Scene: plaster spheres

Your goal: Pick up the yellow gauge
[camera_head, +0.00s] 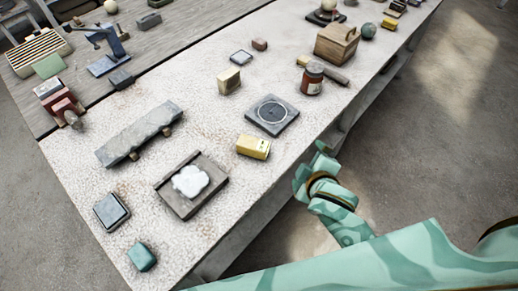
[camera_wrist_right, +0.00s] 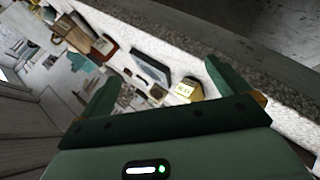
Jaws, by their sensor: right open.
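The yellow gauge (camera_head: 253,147) is a small yellow block with a marked face, lying near the right edge of the white speckled table (camera_head: 215,128). My right gripper (camera_head: 310,162) is right of it, apart from it, beside the table's edge. In the right wrist view the two green fingers of my right gripper (camera_wrist_right: 160,80) stand wide apart with nothing held. My left gripper is not in view.
A dark square plate with a ring (camera_head: 272,115) lies just behind the gauge. A tray with a white lump (camera_head: 191,184) is to its left. A red-brown jar (camera_head: 312,78) and a wooden box (camera_head: 337,43) stand farther back. Right of the table is open floor.

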